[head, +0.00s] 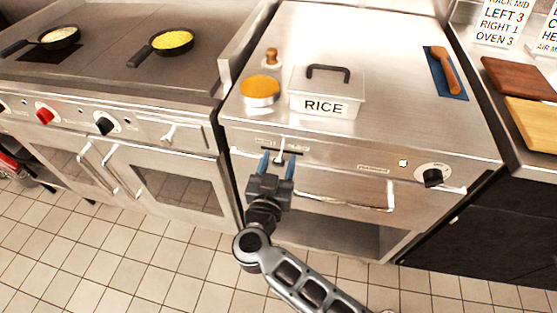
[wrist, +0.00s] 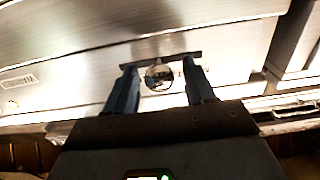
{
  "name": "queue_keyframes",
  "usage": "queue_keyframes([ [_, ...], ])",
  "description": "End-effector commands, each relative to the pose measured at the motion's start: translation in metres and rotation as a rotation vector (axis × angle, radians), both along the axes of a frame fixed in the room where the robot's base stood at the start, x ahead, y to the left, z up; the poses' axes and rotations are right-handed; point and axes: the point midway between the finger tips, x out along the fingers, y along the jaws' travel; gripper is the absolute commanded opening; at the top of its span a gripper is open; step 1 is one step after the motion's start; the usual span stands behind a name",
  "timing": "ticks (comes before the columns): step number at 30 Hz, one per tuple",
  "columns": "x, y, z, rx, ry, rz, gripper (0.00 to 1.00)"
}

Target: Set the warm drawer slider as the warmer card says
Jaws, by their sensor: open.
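The warm drawer slider shows as a dark slot with a small round metal knob (wrist: 158,77) in the wrist view. In the head view the slider (head: 279,156) sits on the steel front panel, under small labels too small to read surely. My gripper (head: 276,162) is open in front of it, its two blue fingers one on each side of the knob. In the wrist view the fingers (wrist: 161,84) stand apart with the knob between them; I cannot tell whether either touches it. Cards (head: 503,20) at the upper right read in part "LEFT 3, RIGHT 1, OVEN 3"; no warmer card is readable.
The drawer handle (head: 345,203) runs to the right of my gripper, with a black dial (head: 433,177) farther right. The tiled floor in front is clear.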

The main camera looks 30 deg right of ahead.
Motion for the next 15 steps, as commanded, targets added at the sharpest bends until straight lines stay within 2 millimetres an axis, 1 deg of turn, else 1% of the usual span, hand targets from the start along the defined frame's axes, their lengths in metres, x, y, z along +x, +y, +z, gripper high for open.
queue_keyframes([
  [3,0.0035,-0.0033,0.0000,0.000,0.000,0.000,0.54],
  [10,0.0037,-0.0034,-0.0001,0.000,0.000,0.001,0.54],
  [15,0.0036,-0.0032,-0.0001,0.000,0.000,0.001,0.38],
])
